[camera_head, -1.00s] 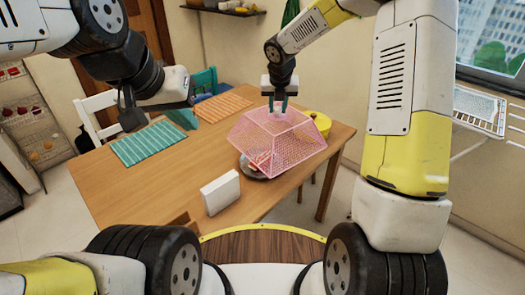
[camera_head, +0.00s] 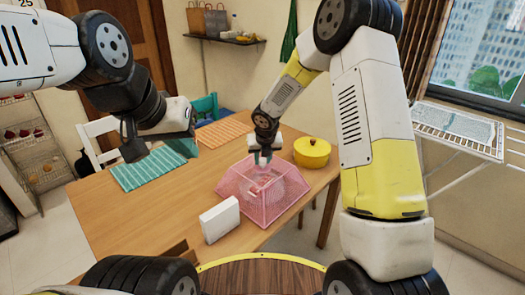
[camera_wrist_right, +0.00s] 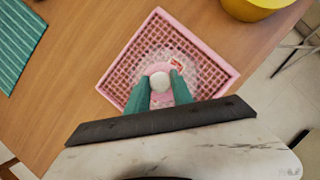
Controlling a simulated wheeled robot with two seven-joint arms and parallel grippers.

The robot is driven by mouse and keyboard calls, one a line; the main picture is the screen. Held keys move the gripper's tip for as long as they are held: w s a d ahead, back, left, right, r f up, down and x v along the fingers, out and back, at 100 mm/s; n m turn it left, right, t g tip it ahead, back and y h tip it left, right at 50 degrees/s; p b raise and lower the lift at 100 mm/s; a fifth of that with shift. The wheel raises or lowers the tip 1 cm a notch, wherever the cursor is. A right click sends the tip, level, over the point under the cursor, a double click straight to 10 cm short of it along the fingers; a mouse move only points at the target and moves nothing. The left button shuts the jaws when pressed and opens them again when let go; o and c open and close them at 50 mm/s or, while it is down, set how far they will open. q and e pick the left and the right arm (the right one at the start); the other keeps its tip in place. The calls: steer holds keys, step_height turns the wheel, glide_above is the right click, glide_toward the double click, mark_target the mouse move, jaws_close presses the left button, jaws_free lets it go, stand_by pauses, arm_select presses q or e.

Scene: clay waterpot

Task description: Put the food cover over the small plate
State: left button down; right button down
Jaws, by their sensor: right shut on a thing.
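The pink mesh food cover (camera_head: 263,195) sits low at the right part of the table, its wide rim down and apparently on the tabletop. My right gripper (camera_head: 262,158) is above it, shut on its white top knob (camera_wrist_right: 160,81). The small plate (camera_head: 268,184) shows only dimly through the mesh, beneath the cover, with something reddish on it. The cover seems to surround it, but the mesh blurs its edge. My left gripper (camera_head: 183,145) hangs at the left, away from the cover; its finger gap is not clear.
A yellow lidded pot (camera_head: 312,153) stands just behind the cover at right. A white box (camera_head: 220,220) stands close to its front left. A teal striped mat (camera_head: 148,169) and an orange mat (camera_head: 222,132) lie farther left and back. The table's front left is clear.

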steer(key=shift+f, duration=0.25)
steer(key=c, duration=1.1)
jaws_free()
